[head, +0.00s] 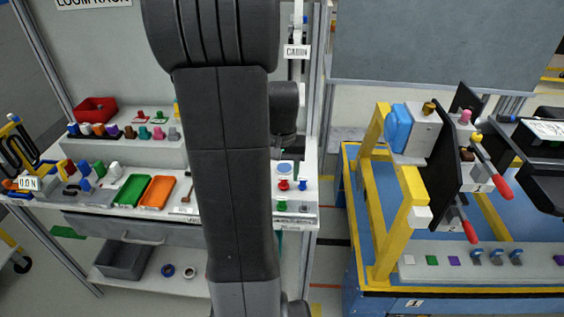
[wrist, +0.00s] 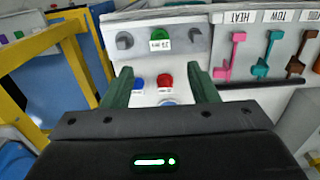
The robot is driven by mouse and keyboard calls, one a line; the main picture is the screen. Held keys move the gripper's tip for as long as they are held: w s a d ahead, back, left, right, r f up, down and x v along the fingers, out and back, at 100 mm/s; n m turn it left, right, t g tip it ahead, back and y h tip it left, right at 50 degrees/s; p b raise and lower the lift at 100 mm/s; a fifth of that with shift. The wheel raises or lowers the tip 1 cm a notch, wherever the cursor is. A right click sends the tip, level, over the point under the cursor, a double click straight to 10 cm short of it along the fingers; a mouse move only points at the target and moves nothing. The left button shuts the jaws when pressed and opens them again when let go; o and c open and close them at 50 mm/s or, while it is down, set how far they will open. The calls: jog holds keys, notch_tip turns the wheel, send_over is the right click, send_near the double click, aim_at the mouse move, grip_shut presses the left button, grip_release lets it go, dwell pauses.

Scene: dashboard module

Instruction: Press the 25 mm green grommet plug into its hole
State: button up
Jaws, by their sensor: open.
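A green plug (wrist: 160,36) sits on a grey strip ahead of my gripper in the wrist view, above a small white label too small to read surely. In the head view a green plug (head: 281,204) shows at the front right of the bench. My gripper (wrist: 159,73) is open, with nothing held between its fingers. The green plug lies beyond the fingertips, roughly centred between them. I cannot pick out the plug's hole; the dashboard module (head: 441,160) stands on the yellow frame at the right.
A red plug (wrist: 165,82) and a blue plug (wrist: 137,84) stand between the fingers in the picture. Grey pieces (wrist: 125,40) flank the green plug. A blue table (head: 349,205) stands across a gap.

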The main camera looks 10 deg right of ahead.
aim_at(282, 199)
jog(key=shift+r, duration=1.55)
jog(key=shift+c, duration=0.2)
jog(key=shift+p, duration=0.5)
jog(key=c, duration=0.7)
jog(key=shift+f+p, duration=0.15)
jog(key=shift+p, duration=0.45)
jog(key=c, duration=0.4)
jog(key=f+p, duration=0.1)
jog(key=p, duration=0.2)
jog(key=shift+w+n, duration=0.2)
jog(key=shift+n, duration=0.2)
grip_shut()
jog(key=f+p, duration=0.2)
jog(key=p, duration=0.2)
jog(key=shift+s+f+n, duration=0.25)
jog(key=shift+f+n, duration=0.15)
jog(key=shift+f+b, duration=2.25)
jog(key=shift+f, duration=0.85)
